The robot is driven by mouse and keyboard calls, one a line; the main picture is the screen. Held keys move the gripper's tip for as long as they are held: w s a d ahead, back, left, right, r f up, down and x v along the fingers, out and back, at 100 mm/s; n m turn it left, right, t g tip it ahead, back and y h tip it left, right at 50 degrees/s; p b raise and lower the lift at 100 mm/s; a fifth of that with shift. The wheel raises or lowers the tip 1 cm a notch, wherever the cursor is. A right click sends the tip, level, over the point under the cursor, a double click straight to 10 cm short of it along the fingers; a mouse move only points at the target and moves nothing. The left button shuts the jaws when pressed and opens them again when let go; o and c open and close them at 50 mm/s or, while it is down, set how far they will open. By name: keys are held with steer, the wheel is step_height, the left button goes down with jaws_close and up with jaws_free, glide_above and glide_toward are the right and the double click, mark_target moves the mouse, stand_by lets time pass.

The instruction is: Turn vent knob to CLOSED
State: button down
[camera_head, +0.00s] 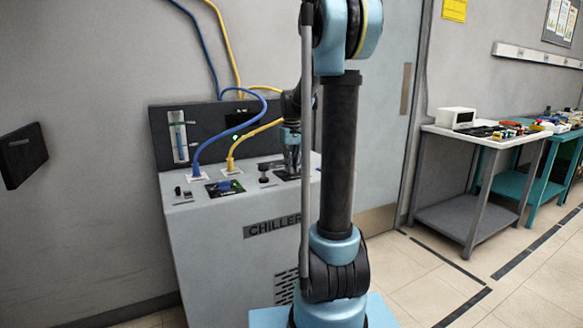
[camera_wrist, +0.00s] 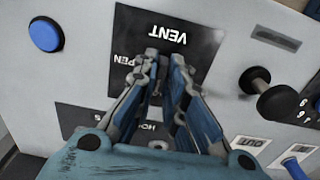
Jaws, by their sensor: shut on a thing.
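The vent panel (camera_wrist: 190,22) is a black plate on the chiller top, its "VENT" label upside down in the wrist view. Part of an upside-down word, "PEN", shows left of the fingers. My gripper (camera_wrist: 160,64) points at the middle of this plate, its two fingers shut on the vent knob. The fingers hide most of the knob, so I cannot tell which way it points. In the head view my gripper (camera_head: 291,160) reaches down onto the right part of the chiller (camera_head: 215,245) top.
A black knob on a post (camera_wrist: 280,104) stands right of my gripper, and a blue button (camera_wrist: 45,35) is at the left. Blue (camera_head: 205,144) and yellow (camera_head: 246,135) hoses arch over the chiller close to my gripper. A workbench (camera_head: 465,141) stands at the right.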

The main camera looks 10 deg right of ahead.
stand_by(0.3)
steer(key=c, duration=1.7)
jaws_free()
steer(key=shift+o, duration=0.2)
step_height(320, 180, up, 12)
steer(key=shift+w+f, duration=0.1)
steer(key=s+f+m+t, duration=0.1)
steer(key=s+f, duration=0.3)
steer(key=s, duration=0.6)
steer(key=s+f+m, duration=0.1)
steer(key=s+f, duration=0.3)
steer(key=s, duration=0.6)
steer(key=s+f+m+t, duration=0.1)
steer(key=s+f, duration=1.4)
steer(key=f, duration=0.1)
steer(key=shift+m, duration=0.3)
